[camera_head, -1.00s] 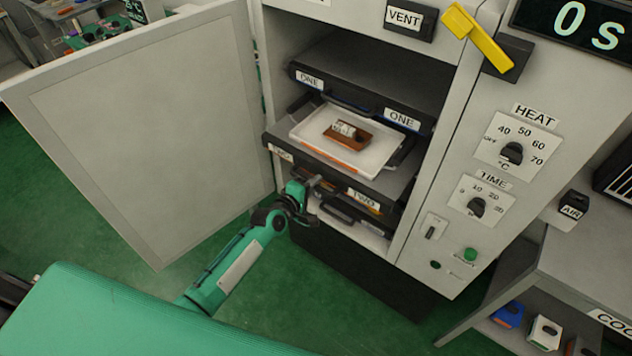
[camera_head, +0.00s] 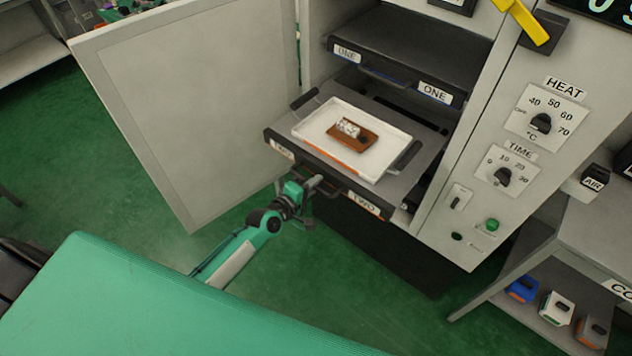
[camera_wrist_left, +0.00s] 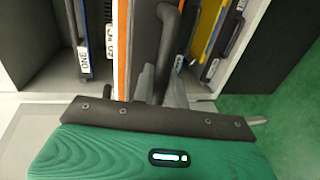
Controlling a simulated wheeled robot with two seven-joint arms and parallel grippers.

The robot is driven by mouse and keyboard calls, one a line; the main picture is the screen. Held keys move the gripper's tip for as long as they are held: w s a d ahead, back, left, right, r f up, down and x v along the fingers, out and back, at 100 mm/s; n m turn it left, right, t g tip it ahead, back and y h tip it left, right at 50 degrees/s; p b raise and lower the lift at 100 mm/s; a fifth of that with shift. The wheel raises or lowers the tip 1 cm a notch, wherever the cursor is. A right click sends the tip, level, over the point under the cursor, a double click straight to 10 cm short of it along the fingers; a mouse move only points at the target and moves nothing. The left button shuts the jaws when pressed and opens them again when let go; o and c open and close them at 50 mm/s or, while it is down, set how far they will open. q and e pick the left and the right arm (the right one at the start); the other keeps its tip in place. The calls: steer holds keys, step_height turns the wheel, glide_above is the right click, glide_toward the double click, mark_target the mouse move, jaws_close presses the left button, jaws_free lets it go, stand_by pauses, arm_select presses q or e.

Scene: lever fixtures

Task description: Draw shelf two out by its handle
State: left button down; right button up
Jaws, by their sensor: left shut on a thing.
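Shelf two (camera_head: 400,188) is a dark shelf labelled TWO, standing well out of the cabinet in the head view. A white tray (camera_head: 310,125) with dark handles lies on it, holding a brown block (camera_head: 368,137) with a white label. My left gripper (camera_head: 314,185) is shut on the handle at shelf two's front edge. My right gripper is not in view.
The cabinet door (camera_head: 195,110) stands open at the left. Shelf one (camera_head: 400,60) is above, inside the cabinet. A control panel (camera_head: 520,150) with dials is at the right, and a side table (camera_head: 580,230) stands beyond it.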

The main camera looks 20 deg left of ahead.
arm_select(q)
steer(key=c, duration=1.5)
jaws_free()
steer(key=shift+b+v, duration=1)
steer(key=shift+v, duration=5.85)
steer(key=shift+f, duration=0.15)
